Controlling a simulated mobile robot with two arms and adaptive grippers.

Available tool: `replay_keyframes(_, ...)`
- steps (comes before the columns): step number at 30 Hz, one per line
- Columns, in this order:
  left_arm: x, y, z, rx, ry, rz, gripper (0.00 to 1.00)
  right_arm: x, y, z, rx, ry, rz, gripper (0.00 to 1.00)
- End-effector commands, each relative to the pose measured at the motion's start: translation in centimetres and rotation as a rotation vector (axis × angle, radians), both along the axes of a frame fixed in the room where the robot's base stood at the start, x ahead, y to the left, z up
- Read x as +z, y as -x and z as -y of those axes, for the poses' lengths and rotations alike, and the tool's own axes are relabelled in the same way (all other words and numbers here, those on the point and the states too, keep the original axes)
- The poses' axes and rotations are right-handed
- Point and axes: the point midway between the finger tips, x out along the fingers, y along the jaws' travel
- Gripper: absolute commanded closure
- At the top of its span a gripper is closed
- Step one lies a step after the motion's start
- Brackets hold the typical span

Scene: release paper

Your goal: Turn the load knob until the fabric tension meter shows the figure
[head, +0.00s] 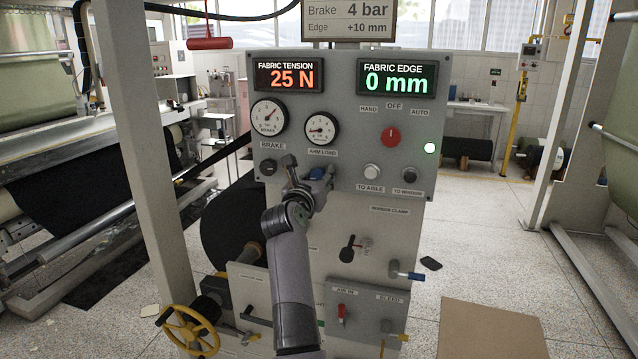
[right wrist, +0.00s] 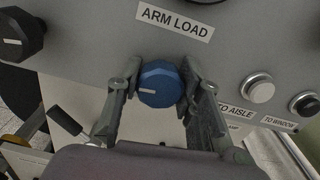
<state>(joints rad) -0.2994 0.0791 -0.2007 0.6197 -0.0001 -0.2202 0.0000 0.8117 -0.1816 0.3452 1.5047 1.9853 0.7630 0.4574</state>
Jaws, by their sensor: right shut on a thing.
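The panel (head: 345,65) shows in the head view. Its fabric tension meter (head: 290,75) reads 25 N in orange. The blue load knob (right wrist: 158,84) sits under the ARM LOAD label (right wrist: 176,20), its white pointer mark facing left. My right gripper (head: 309,171) is shut on this knob, with one finger on each side in the right wrist view. In the head view the gripper partly hides the knob (head: 317,173). The arm load dial (head: 321,129) is above it. A sign (head: 349,22) reads Brake 4 bar and Edge +10 mm; its top is cut off. My left gripper is not in view.
The black brake knob (head: 268,167) is close left of my gripper. The aisle button (head: 372,171), window button (head: 410,175) and red selector (head: 390,136) are to the right. The fabric edge display (head: 397,78) reads 0 mm. A yellow handwheel (head: 188,330) is low left.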

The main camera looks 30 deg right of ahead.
Motion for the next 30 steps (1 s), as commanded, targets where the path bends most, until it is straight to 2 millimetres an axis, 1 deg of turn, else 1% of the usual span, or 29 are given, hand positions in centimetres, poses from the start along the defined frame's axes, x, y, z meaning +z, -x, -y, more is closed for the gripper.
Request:
replay_keyframes(3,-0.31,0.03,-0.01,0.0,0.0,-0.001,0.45,-0.15,-0.03,-0.06,0.001,-0.015,0.014,0.94)
replay_keyframes(16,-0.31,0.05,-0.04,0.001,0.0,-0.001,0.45,-0.06,-0.02,-0.04,0.001,-0.019,0.019,0.94)
replay_keyframes(17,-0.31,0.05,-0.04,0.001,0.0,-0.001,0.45,-0.06,-0.02,-0.04,0.001,-0.019,0.019,0.65)
replay_keyframes(25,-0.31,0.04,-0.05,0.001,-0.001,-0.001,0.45,-0.03,-0.01,-0.03,0.001,-0.018,0.019,0.47)
replay_keyframes(30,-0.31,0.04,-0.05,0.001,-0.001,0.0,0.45,-0.01,-0.01,-0.01,0.0,-0.018,0.019,0.45)
